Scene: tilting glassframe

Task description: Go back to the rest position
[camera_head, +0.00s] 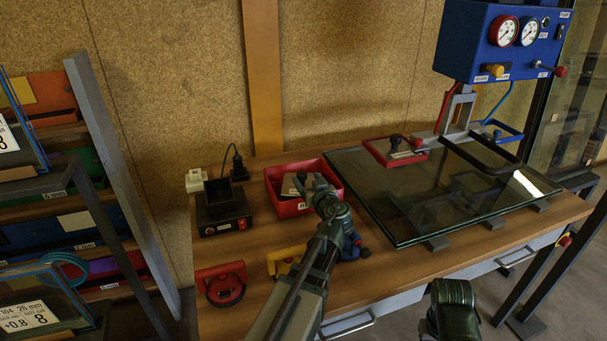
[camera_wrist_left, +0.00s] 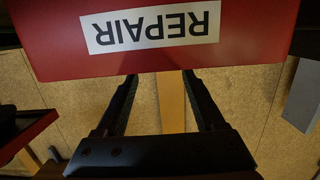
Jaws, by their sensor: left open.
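My left gripper (camera_head: 312,185) is over the workbench, its tips in front of or over the red bin (camera_head: 334,171) in the head view; the exact gap is hard to tell. In the left wrist view the two dark fingers (camera_wrist_left: 160,80) stand apart with nothing between them. A red panel (camera_wrist_left: 260,50) with an upside-down REPAIR label (camera_wrist_left: 150,28) fills the top there. My right arm shows only as a dark link at the bottom of the head view; its gripper is out of view.
A glass pane (camera_head: 430,195) lies on the bench's right. A black device (camera_head: 222,205) stands left of the bin. A red suction cup (camera_head: 222,285) and a yellow one (camera_head: 285,260) lie near the front. A blue gauge box (camera_head: 480,45) stands behind; a rack is left.

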